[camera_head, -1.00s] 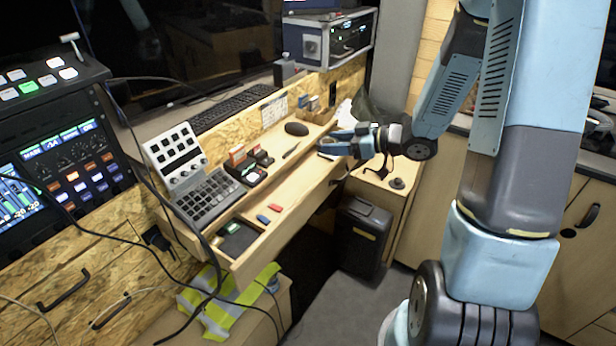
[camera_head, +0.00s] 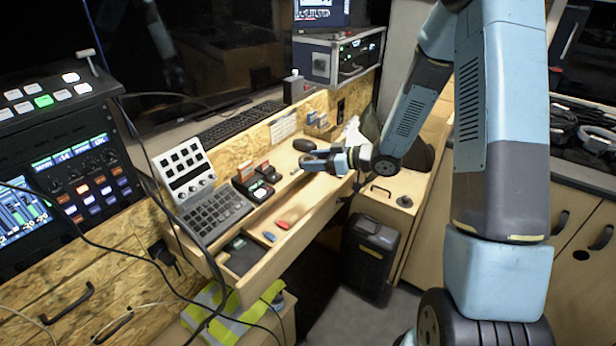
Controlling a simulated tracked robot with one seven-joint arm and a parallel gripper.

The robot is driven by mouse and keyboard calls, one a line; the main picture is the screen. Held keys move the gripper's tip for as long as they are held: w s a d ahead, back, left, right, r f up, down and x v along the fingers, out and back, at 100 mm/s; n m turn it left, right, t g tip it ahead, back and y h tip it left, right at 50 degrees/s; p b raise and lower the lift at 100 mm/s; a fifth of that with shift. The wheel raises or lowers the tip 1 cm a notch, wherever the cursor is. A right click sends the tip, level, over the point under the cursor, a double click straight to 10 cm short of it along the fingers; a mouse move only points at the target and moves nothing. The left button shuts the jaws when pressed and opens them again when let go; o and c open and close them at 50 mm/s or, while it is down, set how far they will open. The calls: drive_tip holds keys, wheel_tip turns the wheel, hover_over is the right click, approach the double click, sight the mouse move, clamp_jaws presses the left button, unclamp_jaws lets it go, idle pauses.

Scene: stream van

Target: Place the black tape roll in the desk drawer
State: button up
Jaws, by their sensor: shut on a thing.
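The desk drawer (camera_head: 312,217) is pulled out below the desktop, open at the top. A red stick (camera_head: 283,225), a blue stick (camera_head: 269,236) and a dark compartment show inside it. My gripper (camera_head: 307,160) reaches in from the right, pointing left above the far right end of the drawer, near the black mouse (camera_head: 304,145). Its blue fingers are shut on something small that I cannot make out. I cannot tell whether it is the black tape roll. A small black round object (camera_head: 405,201) lies on the cabinet at the right; I cannot tell what it is.
A keypad panel (camera_head: 217,214) and a card holder (camera_head: 257,183) stand on the desktop left of the drawer. Cables hang at the left. A hi-vis vest (camera_head: 235,318) lies below the drawer's left end.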

drive_tip(key=w+a+f, duration=0.2)
drive_tip(key=w+f, duration=0.1)
drive_tip(key=f, duration=0.5)
drive_tip(key=shift+w, duration=0.15)
drive_tip(key=shift+a+f, duration=0.1)
drive_tip(key=shift+f, duration=0.5)
drive_tip(key=o, duration=1.1)
drive_tip(key=shift+c, duration=0.2)
